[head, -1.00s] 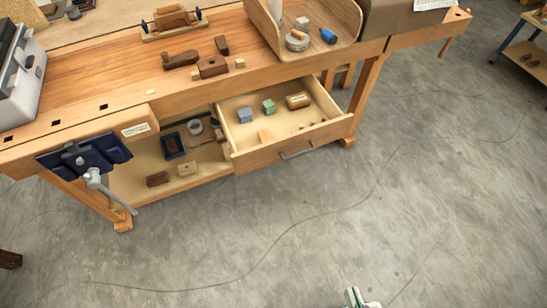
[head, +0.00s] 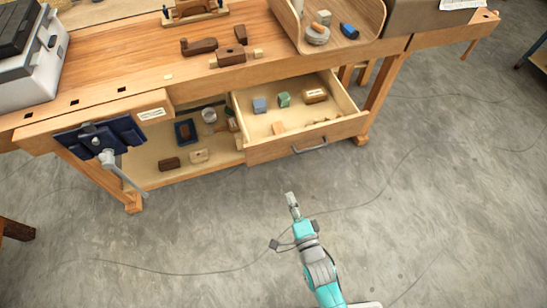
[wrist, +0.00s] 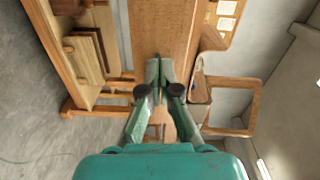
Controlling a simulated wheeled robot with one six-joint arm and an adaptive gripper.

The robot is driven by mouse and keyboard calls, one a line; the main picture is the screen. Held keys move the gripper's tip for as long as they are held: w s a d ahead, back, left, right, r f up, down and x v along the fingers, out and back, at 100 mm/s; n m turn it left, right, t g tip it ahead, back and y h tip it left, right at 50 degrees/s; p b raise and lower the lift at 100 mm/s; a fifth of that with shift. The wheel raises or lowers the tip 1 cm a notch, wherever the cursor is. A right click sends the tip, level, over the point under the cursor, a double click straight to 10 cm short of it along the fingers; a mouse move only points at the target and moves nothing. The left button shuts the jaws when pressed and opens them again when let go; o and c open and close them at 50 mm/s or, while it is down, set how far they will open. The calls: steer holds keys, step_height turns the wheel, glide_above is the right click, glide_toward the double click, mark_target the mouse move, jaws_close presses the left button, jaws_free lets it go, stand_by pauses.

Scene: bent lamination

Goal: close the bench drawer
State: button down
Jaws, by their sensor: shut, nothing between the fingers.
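The bench drawer (head: 273,149) stands pulled out under the wooden workbench in the head view. Its grey bar handle (head: 310,146) is on the front face. Inside lie a blue block, a green block, a labelled wooden block and a few small pieces. My gripper (head: 290,197) is in front of and below the drawer, apart from it, over the open floor. In the wrist view my gripper (wrist: 159,65) has its fingers together with nothing between them. The wrist view looks sideways at wooden furniture, and I cannot tell the drawer there.
The workbench top (head: 130,80) holds wooden planes, a curved tray (head: 350,42) and a grey case (head: 30,70). A blue vise (head: 100,137) sticks out at the bench's left front. A lower shelf (head: 150,178) sits left of the drawer. The concrete floor before the bench is mostly clear.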

mark_target(270, 151)
steer(key=shift+m, duration=0.4)
steer(key=x, duration=1)
steer(key=a+x, duration=0.1)
steer(key=x, duration=0.5)
